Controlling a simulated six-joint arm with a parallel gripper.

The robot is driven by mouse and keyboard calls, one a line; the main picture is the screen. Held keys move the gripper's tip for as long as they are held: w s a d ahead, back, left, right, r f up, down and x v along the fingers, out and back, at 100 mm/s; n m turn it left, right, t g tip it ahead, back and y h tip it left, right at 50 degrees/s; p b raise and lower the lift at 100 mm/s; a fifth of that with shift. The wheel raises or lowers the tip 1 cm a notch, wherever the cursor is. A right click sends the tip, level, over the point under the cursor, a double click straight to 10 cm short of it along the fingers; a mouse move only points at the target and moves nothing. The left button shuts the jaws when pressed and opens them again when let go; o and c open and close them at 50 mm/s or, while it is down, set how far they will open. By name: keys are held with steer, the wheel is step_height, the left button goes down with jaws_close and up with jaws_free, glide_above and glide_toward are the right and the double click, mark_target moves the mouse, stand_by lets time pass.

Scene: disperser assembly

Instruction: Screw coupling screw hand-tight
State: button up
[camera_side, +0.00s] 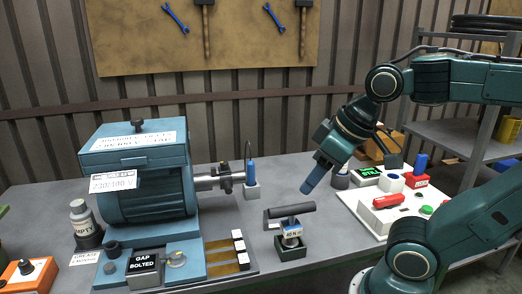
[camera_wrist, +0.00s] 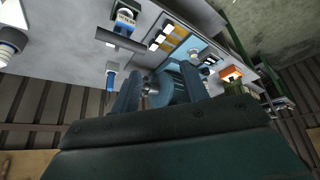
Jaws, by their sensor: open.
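The blue-green motor unit (camera_side: 145,185) stands at the left of the bench, and a metal shaft with a dark coupling (camera_side: 228,178) sticks out from its right side. The coupling screw cannot be made out at this size. My gripper (camera_side: 308,188) is in the air right of the coupling, its fingers slanting down and left, apart from everything. In the wrist view my gripper (camera_wrist: 156,74) shows two separated blue fingers with nothing held between them. The motor (camera_wrist: 176,85) and shaft show beyond them, partly hidden by the fingers.
A dark-handled tool marked 40 N m (camera_side: 292,229) rests in a block below my gripper. A white control panel (camera_side: 372,222) with red parts is at right. Bench between holder and panel is mostly clear.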

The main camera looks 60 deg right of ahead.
steer(key=w+d+r+n+g, duration=0.1)
steer(key=w+d+r+n, duration=0.1)
steer(key=w+r, duration=0.45)
steer(key=n+g, duration=0.4)
steer(key=n, duration=0.1)
glide_above(224, 162)
step_height(224, 162, down, 4)
steer(key=shift+r, duration=0.2)
steer(key=shift+f, duration=0.1)
steer(key=shift+f, duration=6.8)
jaws_close()
